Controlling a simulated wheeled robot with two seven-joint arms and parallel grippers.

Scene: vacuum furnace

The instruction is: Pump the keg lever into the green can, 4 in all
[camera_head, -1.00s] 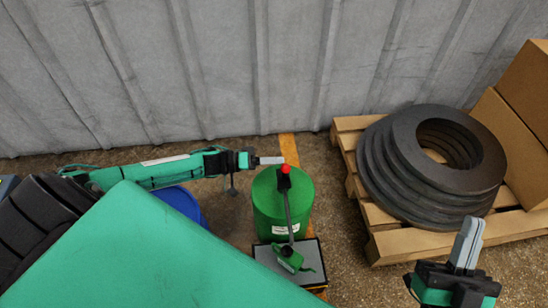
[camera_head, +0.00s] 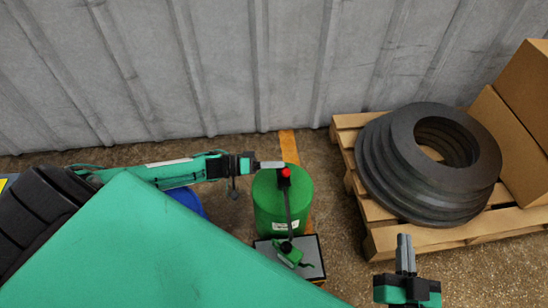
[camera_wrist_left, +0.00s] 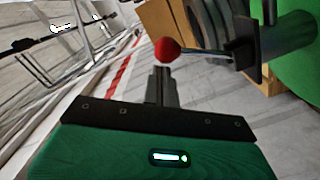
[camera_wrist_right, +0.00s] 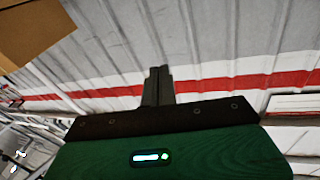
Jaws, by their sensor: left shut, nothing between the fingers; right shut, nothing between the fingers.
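The green keg (camera_head: 268,205) stands upright in the middle of the head view, with a pale label on its side. Its dark lever (camera_head: 288,210) ends in a red knob (camera_head: 285,173). A small green can (camera_head: 292,255) with a spout sits on a grey-topped stand (camera_head: 316,262) in front of the keg. My left gripper (camera_head: 282,164) is shut and empty, its tips at the red knob; in the left wrist view the knob (camera_wrist_left: 167,49) is just beyond the fingertips. Whether they touch is unclear. My right gripper (camera_head: 404,237) is shut and empty, right of the stand.
A wooden pallet (camera_head: 400,238) at the right holds a stack of dark rings (camera_head: 380,165) and cardboard boxes (camera_head: 520,125). A blue drum (camera_head: 187,200) is partly hidden behind my left arm. A corrugated wall (camera_head: 230,70) closes the back. Floor between stand and pallet is clear.

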